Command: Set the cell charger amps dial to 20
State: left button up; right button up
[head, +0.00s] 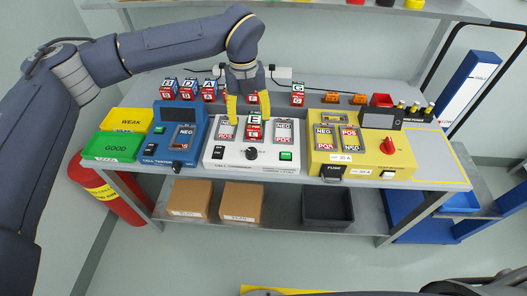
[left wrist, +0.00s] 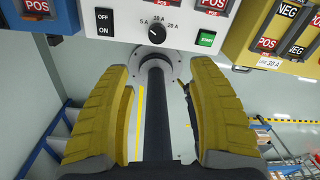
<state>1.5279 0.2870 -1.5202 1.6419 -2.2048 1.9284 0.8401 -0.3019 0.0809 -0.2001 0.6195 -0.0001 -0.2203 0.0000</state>
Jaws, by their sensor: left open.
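The white cell charger (head: 208,155) stands mid-bench between a blue tester and a yellow unit. Its dark amps dial (head: 252,153) is on the front face. My right gripper is not in view.
OFF/ON switch (left wrist: 104,22) and green START button (left wrist: 206,39) flank the dial. Cell E (head: 254,122) is in the charger between other cells. The blue tester (head: 167,140) and yellow unit (head: 400,160) stand close beside it. Lettered cells (head: 298,95) line the back.

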aim_at(252, 151)
pick_arm(q)
notch_tip(252, 151, down, 17)
dwell(0.9)
grip_shut()
dwell(0.4)
